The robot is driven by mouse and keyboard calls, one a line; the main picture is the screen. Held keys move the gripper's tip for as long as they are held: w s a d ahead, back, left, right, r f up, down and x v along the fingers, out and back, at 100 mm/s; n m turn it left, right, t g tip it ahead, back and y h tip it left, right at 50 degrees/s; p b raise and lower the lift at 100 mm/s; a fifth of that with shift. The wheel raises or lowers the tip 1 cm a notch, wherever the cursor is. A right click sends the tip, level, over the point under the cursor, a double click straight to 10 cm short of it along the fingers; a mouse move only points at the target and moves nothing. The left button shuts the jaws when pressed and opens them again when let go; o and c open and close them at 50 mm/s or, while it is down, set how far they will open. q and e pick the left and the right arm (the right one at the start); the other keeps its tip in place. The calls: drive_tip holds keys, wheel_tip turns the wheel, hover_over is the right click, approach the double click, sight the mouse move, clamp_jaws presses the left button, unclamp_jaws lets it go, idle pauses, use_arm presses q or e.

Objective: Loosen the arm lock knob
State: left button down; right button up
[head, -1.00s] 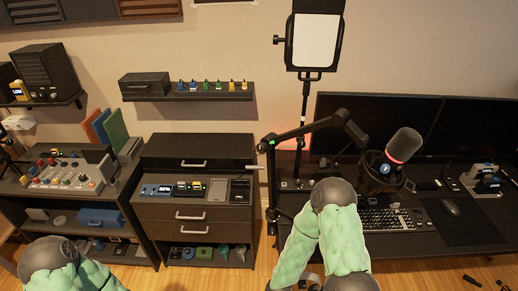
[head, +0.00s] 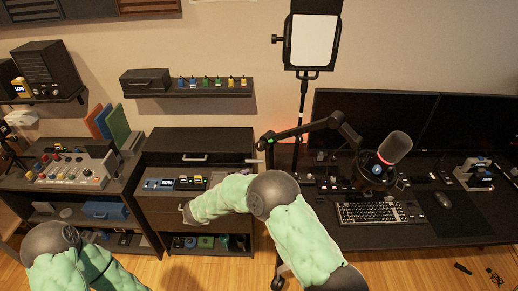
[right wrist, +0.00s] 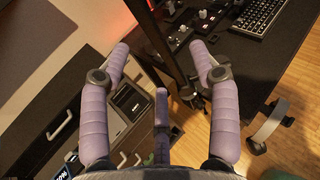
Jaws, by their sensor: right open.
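The black boom arm (head: 305,129) carries the microphone (head: 394,148) above the desk. Its left joint (head: 268,140) bears a small green spot, and another dark joint (head: 337,119) sits at its upper bend. I cannot tell for certain which joint part is the lock knob. My right gripper (right wrist: 160,62) is open and empty in the right wrist view, its purple fingers spread over the gap between cabinet and desk.
The light stand (head: 302,105) rises behind the boom arm, and its pole shows in the right wrist view (right wrist: 160,40). A drawer cabinet (head: 150,207) stands to the left. The desk holds a keyboard (head: 372,213) and mouse (head: 443,200). Monitors (head: 475,125) stand behind.

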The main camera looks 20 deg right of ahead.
drive_tip(key=t+h, duration=0.2)
approach(259, 148)
drive_tip(key=x, duration=1)
drive_tip(key=shift+w, duration=0.1)
